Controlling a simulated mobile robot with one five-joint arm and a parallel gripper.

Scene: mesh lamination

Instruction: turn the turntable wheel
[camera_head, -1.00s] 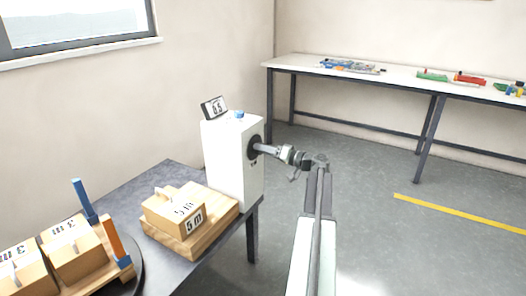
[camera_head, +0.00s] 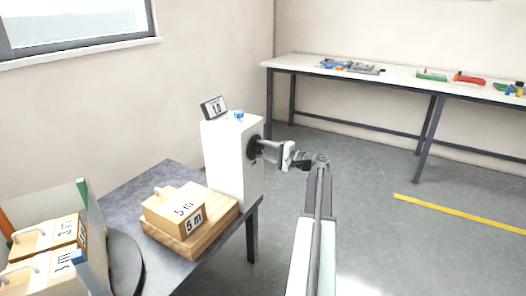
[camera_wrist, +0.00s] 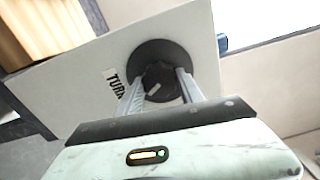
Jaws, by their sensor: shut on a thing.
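The turntable wheel (camera_head: 252,147) is a black round disc on the side of a white box (camera_head: 228,176). It also shows in the wrist view (camera_wrist: 143,55), with a dark knob at its middle and a partly hidden "TURN" label beside it. My gripper (camera_head: 263,147) reaches the wheel from the right and is shut on its knob. In the wrist view my gripper's two fingers (camera_wrist: 160,80) stand on either side of the knob. The dark turntable (camera_head: 126,265) at the lower left carries wooden blocks (camera_head: 48,240) marked "3 m" and upright panels.
A display (camera_head: 214,108) reading 1.0 and a small blue button (camera_head: 239,114) sit on top of the box. A wooden "5 m" block (camera_head: 176,208) on a board stands between box and turntable. A long table (camera_head: 400,83) with coloured parts stands behind; the floor right is open.

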